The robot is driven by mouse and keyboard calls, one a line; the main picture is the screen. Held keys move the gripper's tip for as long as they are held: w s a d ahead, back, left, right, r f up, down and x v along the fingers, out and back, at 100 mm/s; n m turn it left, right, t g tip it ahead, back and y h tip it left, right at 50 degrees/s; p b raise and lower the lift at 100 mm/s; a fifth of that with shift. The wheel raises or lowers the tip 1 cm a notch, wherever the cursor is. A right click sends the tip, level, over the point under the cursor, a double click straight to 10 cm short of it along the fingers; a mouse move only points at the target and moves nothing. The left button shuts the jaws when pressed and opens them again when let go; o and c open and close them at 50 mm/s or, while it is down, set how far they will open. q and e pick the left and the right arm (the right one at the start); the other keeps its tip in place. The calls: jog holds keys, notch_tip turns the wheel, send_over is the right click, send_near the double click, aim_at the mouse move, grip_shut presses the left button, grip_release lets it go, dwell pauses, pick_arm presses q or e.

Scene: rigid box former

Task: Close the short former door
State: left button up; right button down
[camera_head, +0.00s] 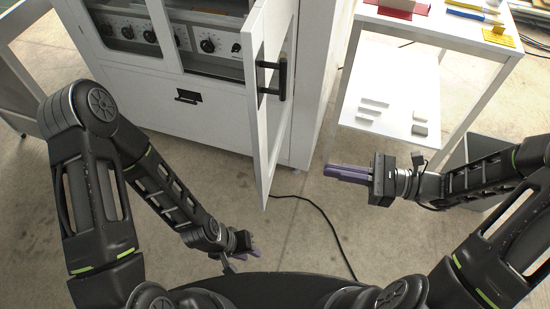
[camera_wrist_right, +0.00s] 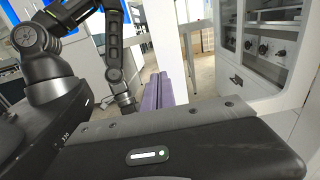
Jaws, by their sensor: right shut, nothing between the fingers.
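The short former door (camera_head: 267,85) is a white framed panel on the front of the white former cabinet (camera_head: 140,78). It stands swung open toward me, with a black handle (camera_head: 283,77) on its right-hand side. My right gripper (camera_head: 328,171) is shut and empty, its purple fingers pointing left. It is to the right of the door's lower part, apart from it. The fingers also show in the right wrist view (camera_wrist_right: 158,92). My left gripper (camera_head: 251,251) hangs low near my base, away from the door. Its purple fingers are small and partly hidden.
The cabinet front has knobs (camera_head: 207,45) behind glass and a lower panel with a black pull (camera_head: 188,96). A white table (camera_head: 450,32) with coloured items stands at the right, with a lower shelf (camera_head: 395,105). A black cable (camera_head: 325,216) lies on the floor.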

aim_at(261, 158)
jog(key=shift+a, duration=0.1)
jog(key=p+x, duration=0.2)
jog(key=x, duration=1.1)
jog(key=shift+a+p, duration=0.2)
jog(key=shift+p, duration=0.1)
jog(key=shift+a, duration=0.25)
